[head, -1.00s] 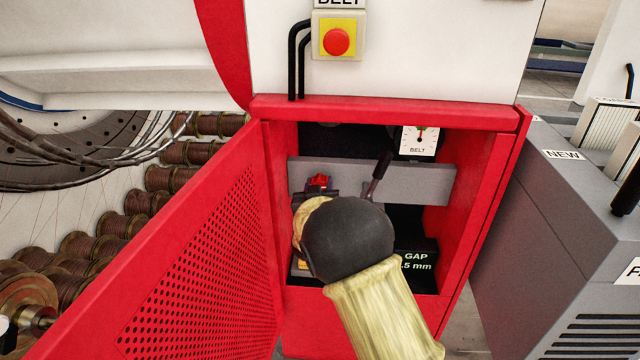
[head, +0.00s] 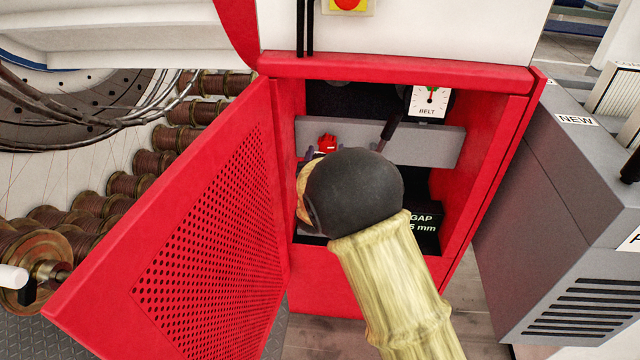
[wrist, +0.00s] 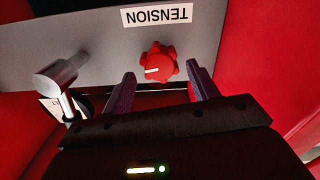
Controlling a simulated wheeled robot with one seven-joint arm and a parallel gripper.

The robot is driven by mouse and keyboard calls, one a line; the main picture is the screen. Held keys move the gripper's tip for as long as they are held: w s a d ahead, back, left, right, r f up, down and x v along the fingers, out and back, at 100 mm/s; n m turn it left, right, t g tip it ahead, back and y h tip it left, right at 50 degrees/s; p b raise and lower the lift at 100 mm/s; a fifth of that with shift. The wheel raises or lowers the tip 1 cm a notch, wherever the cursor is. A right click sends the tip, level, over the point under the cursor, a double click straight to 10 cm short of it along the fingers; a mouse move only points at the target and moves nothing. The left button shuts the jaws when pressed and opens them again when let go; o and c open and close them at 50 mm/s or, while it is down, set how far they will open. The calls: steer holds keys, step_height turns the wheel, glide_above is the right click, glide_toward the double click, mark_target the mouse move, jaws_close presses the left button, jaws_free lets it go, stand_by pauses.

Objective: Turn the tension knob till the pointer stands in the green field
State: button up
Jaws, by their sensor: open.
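The red tension knob (head: 327,142) sits on a grey bar (head: 432,147) inside the open red cabinet. In the wrist view the knob (wrist: 159,62) has a white mark pointing left, below an upside-down TENSION label (wrist: 157,15). My gripper (wrist: 160,72) is open, with one finger on each side of the knob and visible gaps. In the head view my dark wrist hides most of the gripper. The BELT gauge (head: 430,101) is at the cabinet's upper right. Its pointer is roughly upright near a small green patch at the top; whether it lies inside is too small to tell.
A lever (head: 390,128) stands right of the knob; it also shows at left in the wrist view (wrist: 62,80). The perforated red door (head: 205,225) hangs open at left. A grey machine (head: 570,215) stands at right.

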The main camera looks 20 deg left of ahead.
steer(key=p+v, duration=0.2)
steer(key=v, duration=1.2)
steer(key=shift+w+d, duration=0.15)
steer(key=shift+w, duration=0.05)
